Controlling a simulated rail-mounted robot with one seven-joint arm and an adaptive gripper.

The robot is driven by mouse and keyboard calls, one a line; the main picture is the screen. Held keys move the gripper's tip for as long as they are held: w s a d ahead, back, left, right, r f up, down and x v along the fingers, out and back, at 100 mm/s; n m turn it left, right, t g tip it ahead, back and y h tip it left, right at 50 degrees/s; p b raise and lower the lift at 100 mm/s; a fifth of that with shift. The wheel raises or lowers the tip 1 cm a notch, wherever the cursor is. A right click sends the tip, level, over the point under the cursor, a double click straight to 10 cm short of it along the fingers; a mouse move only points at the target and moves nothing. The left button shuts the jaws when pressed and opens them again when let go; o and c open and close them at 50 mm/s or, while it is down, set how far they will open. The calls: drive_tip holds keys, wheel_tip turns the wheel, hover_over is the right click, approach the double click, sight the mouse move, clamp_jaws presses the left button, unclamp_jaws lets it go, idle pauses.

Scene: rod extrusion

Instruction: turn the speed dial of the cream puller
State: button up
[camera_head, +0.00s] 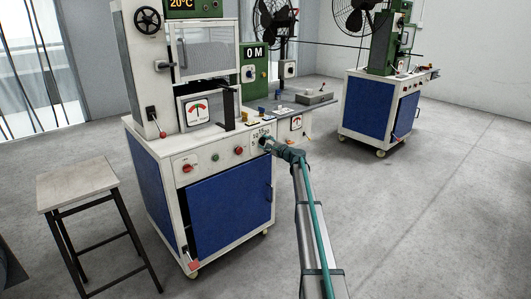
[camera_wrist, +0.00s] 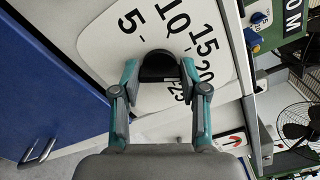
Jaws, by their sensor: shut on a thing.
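The cream puller (camera_head: 155,140) stands left of centre in the head view, with a blue door below its front panel. At the right end of that panel is the white scale plate (camera_head: 257,133), with black numbers. In the wrist view the scale plate (camera_wrist: 110,32) shows 5, 10, 15, 20 and 25, tilted in the picture. The black speed dial (camera_wrist: 158,65) sits on it. My gripper (camera_wrist: 160,82) is shut on the dial, one finger on each side. In the head view my gripper (camera_head: 268,144) hides the dial. Its pointer mark cannot be made out.
The panel also has a red knob (camera_head: 187,168), a green button (camera_head: 215,157) and another red knob (camera_head: 238,150). A stool (camera_head: 78,184) stands at the left. A second machine (camera_head: 380,105) stands at the back right. The floor on the right is clear.

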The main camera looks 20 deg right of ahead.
drive_tip(key=shift+f+n+b, duration=0.1)
drive_tip(key=shift+n+b, duration=2.7)
drive_tip(key=shift+b, duration=0.55)
drive_tip(key=o, duration=1.1)
drive_tip(key=shift+o, duration=0.2)
drive_tip(key=shift+s, duration=0.15)
drive_tip(key=v, duration=1.1)
drive_tip(key=shift+s+d, duration=0.2)
drive_tip(key=shift+s, duration=0.15)
